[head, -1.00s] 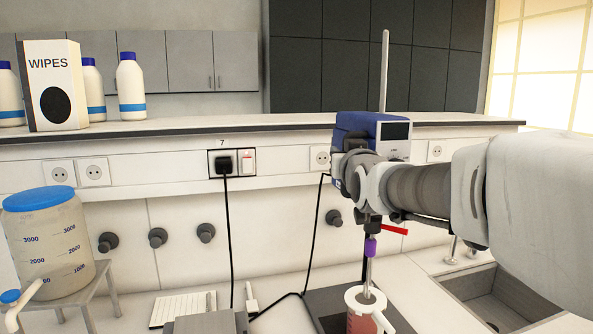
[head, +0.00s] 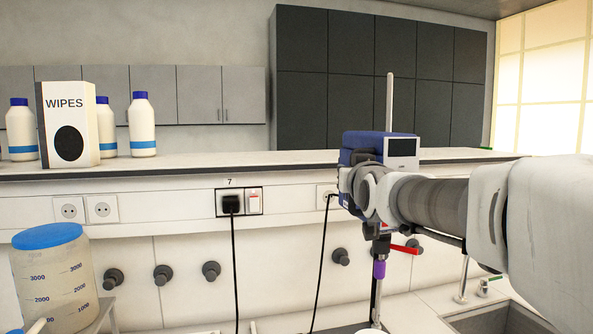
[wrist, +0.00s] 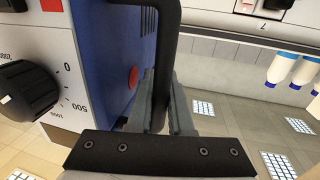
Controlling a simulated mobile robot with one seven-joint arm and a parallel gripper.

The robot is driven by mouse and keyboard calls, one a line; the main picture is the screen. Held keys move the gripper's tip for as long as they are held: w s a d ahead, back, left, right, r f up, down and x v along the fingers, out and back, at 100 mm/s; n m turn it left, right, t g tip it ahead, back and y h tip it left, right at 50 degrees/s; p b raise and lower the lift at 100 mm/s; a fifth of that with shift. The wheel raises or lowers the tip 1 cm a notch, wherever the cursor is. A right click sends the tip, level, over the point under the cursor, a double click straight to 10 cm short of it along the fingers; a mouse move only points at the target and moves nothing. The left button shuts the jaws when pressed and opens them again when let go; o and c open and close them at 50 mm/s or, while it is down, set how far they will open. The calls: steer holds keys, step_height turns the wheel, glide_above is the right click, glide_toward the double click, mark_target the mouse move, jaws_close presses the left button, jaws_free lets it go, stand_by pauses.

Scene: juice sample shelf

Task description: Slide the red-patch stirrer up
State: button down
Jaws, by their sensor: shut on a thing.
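The stirrer (head: 401,146) is a blue and white motor box with a dark display, mounted on an upright metal rod (head: 389,100). My gripper (wrist: 163,103) is shut on the stirrer's black handle (wrist: 168,45). In the head view my wrist covers the stirrer's lower part and the grip. Only the rim of a vessel (head: 370,331) shows under the shaft.
A red lever (head: 404,249) sticks out below my wrist. A white shelf (head: 250,160) runs behind, with a wipes box (head: 68,125) and several bottles. A blue-lidded jar (head: 50,280) stands at left. A black cable (head: 322,260) hangs left of the stirrer.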

steer(key=c, duration=1.1)
jaws_free()
steer(key=shift+r, duration=0.5)
steer(key=shift+f, duration=0.15)
steer(key=s+b, duration=0.3)
steer(key=s, duration=1.4)
steer(key=shift+s, duration=0.25)
steer(key=shift+f, duration=0.1)
steer(key=s+f+g, duration=0.4)
steer(key=s+f, duration=0.1)
steer(key=f, duration=0.5)
steer(key=s+f+g, duration=0.4)
steer(key=s+f, duration=0.2)
steer(key=f, duration=0.4)
steer(key=s+f+g, duration=0.4)
steer(key=s+f, duration=0.1)
steer(key=f, duration=0.5)
steer(key=shift+s, duration=0.2)
